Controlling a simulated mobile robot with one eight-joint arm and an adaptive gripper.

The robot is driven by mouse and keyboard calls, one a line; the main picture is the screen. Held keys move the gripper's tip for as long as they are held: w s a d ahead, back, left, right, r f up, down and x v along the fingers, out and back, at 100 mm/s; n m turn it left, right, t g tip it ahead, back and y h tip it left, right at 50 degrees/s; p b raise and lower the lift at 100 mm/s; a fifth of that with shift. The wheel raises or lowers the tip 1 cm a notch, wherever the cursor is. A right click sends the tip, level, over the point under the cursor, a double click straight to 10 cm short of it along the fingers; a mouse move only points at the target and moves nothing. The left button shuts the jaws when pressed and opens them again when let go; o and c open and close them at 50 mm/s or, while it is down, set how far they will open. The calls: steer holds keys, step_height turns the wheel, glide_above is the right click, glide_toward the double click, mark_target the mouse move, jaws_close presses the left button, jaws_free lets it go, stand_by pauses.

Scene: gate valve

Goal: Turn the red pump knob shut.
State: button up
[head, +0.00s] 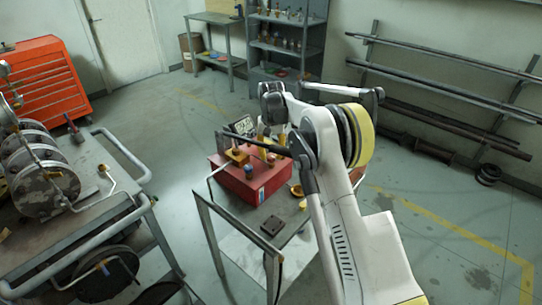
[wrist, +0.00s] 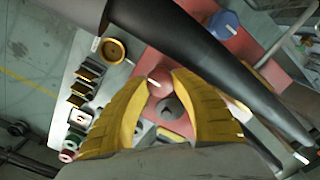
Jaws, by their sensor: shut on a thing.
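The red pump box (head: 240,183) sits on a grey metal table (head: 222,232). The red knob (wrist: 157,84) shows in the wrist view between the two yellow fingers of my gripper (wrist: 166,80). The gripper is shut on the knob, and the fingers hide part of its sides. In the head view my gripper is above the box, partly hidden by my arm, and I cannot make out the red knob there. A blue knob (wrist: 222,25) stands on the box, apart from the fingers.
A brass-coloured round part (wrist: 114,50) and several small blocks lie on the table beside the box. A dark square piece (head: 272,226) lies near its front.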

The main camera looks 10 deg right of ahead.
mark_target(271, 156)
steer(key=o, duration=1.2)
step_height(271, 156, up, 12)
